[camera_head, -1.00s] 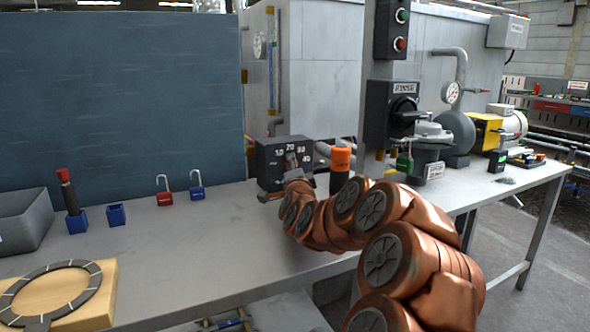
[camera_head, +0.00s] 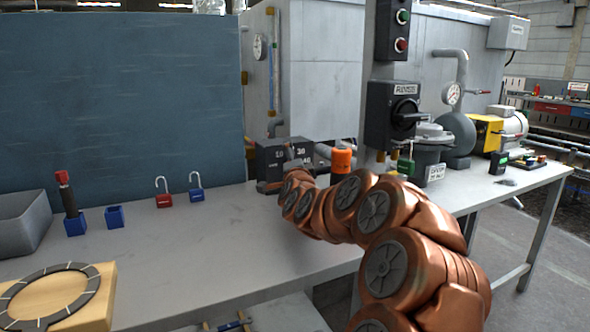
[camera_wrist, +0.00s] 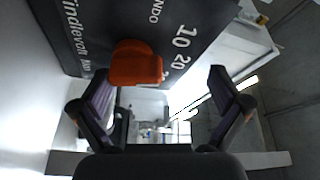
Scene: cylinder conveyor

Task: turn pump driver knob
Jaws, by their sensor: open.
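The dark pump driver box (camera_head: 268,160) stands on the bench against the back, with white dial numbers on its face. In the wrist view its dark face (camera_wrist: 95,20) fills the upper left, with the numbers 10 and 20 readable. An orange knob (camera_wrist: 136,64) sticks out from that face. My gripper (camera_wrist: 160,72) is open, and in the picture the knob lies between its fingertips, nearer the left one. I cannot tell whether a finger touches it. In the head view my gripper (camera_head: 293,166) is at the box front and hides the knob.
A red padlock (camera_head: 163,193), a blue padlock (camera_head: 196,188) and a grey bin (camera_head: 22,225) are to the left. A black switch box (camera_head: 393,115) hangs on the post. The bench middle is clear.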

